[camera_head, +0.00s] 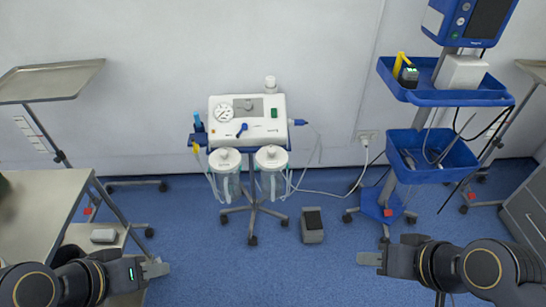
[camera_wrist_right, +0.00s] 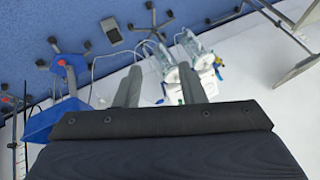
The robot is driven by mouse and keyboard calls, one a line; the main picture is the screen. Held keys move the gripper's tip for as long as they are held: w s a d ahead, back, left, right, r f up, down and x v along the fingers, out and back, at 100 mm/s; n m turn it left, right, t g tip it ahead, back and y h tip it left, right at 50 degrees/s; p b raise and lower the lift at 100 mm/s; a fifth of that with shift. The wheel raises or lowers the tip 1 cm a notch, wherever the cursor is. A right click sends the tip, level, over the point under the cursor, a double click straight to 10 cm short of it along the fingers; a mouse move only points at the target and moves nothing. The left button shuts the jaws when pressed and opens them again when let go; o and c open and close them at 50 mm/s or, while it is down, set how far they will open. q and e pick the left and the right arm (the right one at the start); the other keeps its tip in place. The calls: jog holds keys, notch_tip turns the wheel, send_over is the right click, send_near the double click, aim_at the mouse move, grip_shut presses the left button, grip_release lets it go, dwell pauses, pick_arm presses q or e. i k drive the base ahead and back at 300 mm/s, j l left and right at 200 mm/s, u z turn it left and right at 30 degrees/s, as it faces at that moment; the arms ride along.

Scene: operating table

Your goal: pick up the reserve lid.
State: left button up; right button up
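I cannot tell for sure which thing is the reserve lid. Two clear canisters with white lids, the left lid (camera_head: 224,158) and the right lid (camera_head: 271,155), hang below a white suction unit (camera_head: 247,120) on a wheeled stand. The canisters also show, small, in the right wrist view (camera_wrist_right: 202,62). My left gripper (camera_head: 158,269) is at the lower left, well away from the lids; whether its fingers are apart is unclear. My right gripper (camera_head: 369,259) is at the lower right over the floor; the right wrist view shows its two fingers (camera_wrist_right: 160,86) apart and nothing between them.
A steel table (camera_head: 40,205) stands at the left, with a small light-grey object (camera_head: 103,236) on its lower shelf. A grey foot pedal (camera_head: 312,226) lies on the floor. A stand with blue trays (camera_head: 433,165) is at the right. The blue floor (camera_head: 260,275) between my grippers is clear.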

aim_at(271, 157)
jog(key=i+j+z, duration=0.15)
jog(key=i+j, duration=1.2)
jog(key=i, duration=0.05)
